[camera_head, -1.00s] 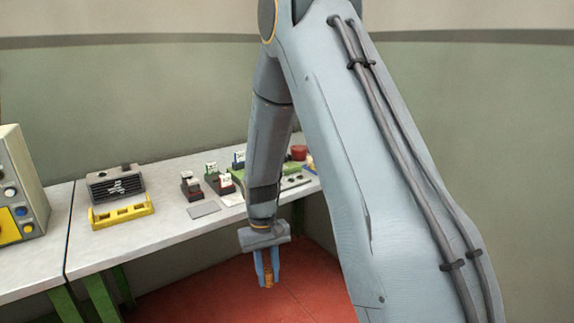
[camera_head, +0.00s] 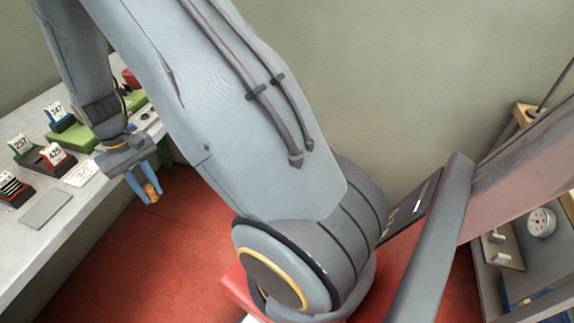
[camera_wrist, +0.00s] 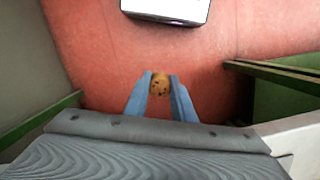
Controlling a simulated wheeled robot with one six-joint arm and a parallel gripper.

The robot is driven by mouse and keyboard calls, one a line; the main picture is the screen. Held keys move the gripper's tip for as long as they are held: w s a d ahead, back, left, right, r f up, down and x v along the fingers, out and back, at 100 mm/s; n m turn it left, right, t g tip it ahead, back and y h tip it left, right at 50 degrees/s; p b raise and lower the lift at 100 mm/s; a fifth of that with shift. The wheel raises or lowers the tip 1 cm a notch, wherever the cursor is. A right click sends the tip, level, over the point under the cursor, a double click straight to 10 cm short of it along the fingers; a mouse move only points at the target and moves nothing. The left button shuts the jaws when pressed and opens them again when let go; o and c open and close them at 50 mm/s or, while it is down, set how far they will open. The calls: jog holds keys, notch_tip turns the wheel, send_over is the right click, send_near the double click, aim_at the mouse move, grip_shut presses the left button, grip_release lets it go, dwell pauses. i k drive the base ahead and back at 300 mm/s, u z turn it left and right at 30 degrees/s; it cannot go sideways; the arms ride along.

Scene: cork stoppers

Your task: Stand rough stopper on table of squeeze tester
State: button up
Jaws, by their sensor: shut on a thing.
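A brown cork stopper (camera_head: 151,193) with dark specks is held in my gripper (camera_head: 146,186), whose blue fingers are shut on it. In the wrist view the stopper (camera_wrist: 160,83) shows end-on between the two fingertips (camera_wrist: 160,80), above the red floor. The gripper hangs in the air off the front edge of the light grey bench. At the far right of the head view is a round white dial gauge (camera_head: 541,222) on a grey fixture; I cannot tell whether this is the squeeze tester. No tester table shows clearly.
A second work area with shelves stands at right. Open red floor (camera_head: 190,245) lies between.

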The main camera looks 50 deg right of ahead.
aim_at(496, 252)
jog(key=z, duration=1.5)
jog(key=i, duration=1.2)
jog(key=z, duration=2.85)
jog(key=i, duration=0.5)
jog(key=u, duration=0.05)
